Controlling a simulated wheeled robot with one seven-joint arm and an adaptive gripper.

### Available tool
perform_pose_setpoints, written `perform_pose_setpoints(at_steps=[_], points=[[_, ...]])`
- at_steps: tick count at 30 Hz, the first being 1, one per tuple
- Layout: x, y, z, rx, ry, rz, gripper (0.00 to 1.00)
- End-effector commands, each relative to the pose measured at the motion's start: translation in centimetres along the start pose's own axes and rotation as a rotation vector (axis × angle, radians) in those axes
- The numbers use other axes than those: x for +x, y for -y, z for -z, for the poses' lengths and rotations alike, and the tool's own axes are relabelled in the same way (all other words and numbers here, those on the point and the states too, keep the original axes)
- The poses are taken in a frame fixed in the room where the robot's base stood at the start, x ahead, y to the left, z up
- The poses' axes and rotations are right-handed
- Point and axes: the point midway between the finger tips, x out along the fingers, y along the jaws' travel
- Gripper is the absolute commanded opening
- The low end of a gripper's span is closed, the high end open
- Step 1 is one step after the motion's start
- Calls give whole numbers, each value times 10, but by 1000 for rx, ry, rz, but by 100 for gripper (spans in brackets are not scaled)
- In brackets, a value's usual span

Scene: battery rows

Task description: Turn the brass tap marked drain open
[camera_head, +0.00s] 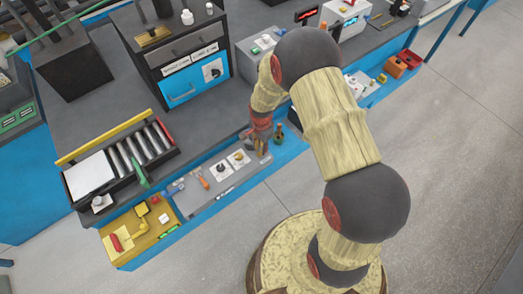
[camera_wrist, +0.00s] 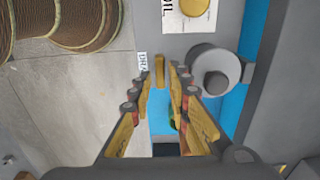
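A brass tap lever (camera_wrist: 160,70) stands upright in the wrist view, beside a white label (camera_wrist: 142,63) whose visible letters read "DRA"; the rest is covered. My gripper (camera_wrist: 162,74) reaches up from the bottom of that view. Its fingers are spread, one on each side of the lever, with a narrow gap showing on both sides. In the head view my gripper (camera_head: 260,143) is over the front edge of the bench, beside the knob panel. The tap cannot be made out there.
A yellow knob (camera_wrist: 195,7) on a plate marked "OIL" and a grey round fitting (camera_wrist: 212,72) are close to my fingers. A black drawer cabinet (camera_head: 172,50) stands behind on the bench.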

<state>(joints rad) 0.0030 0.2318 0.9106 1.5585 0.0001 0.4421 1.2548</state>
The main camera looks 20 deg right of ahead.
Motion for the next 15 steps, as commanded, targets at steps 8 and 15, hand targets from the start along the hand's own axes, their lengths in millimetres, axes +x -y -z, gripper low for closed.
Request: perform_pose_setpoints(at_steps=[8, 15], points=[[25, 0, 0, -1, 0, 1, 18], [26, 1, 0, -1, 0, 1, 18]])
